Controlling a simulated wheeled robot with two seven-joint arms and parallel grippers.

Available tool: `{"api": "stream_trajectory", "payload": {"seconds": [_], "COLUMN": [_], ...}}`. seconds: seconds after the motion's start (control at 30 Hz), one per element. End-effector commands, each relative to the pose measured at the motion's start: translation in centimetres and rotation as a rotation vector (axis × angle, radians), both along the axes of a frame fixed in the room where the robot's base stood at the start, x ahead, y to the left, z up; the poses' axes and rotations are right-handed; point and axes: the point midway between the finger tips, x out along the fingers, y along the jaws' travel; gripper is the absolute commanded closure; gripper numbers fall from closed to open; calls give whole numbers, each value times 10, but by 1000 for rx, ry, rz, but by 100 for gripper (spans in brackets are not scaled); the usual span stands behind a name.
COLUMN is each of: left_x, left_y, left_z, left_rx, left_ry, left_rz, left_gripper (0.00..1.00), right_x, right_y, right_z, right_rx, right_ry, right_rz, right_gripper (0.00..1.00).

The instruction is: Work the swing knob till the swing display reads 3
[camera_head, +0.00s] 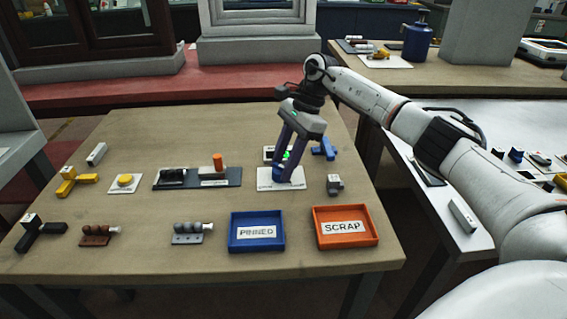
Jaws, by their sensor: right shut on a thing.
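My right gripper (289,176) reaches down from above onto the white panel (267,185) near the middle of the table. Its purple-blue fingers are shut on the swing knob (279,172), a small blue piece on that panel, mostly hidden by the fingers. A small display (269,153) stands behind the knob. Green shows beside the fingers, but they cover part of it and I cannot read a number. My left gripper is not in view.
A blue PINNED tray (234,246) and an orange SCRAP tray (318,240) lie in front. A dark base with an orange peg (218,161) is to the left. A blue part (326,149) and a small grey part (334,185) are close on the right.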

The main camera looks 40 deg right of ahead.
Motion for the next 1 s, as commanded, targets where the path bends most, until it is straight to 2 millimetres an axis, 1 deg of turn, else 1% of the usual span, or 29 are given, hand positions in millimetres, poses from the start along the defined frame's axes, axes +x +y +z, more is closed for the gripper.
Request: {"api": "stream_trajectory", "payload": {"seconds": [0.27,0.3,0.4,0.67,0.77,0.87,1.0], "left_x": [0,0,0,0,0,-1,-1], "left_y": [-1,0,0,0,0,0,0], "left_z": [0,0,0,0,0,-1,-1], "left_rx": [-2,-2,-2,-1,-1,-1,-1], "left_ry": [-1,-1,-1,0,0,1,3], "left_rz": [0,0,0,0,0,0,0], "left_gripper": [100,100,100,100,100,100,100], "right_x": [1,1,0,0,0,0,-1], "right_y": [0,0,0,0,-2,-7,-18], "right_z": [1,1,1,1,6,18,45], "right_rx": [0,0,0,-1,-1,-1,-1], "right_ry": [-3,-3,-3,-2,-4,-4,-8], "right_rz": [3,3,2,1,1,0,0], "right_gripper": [88,62,47,47,47,47,47]}}
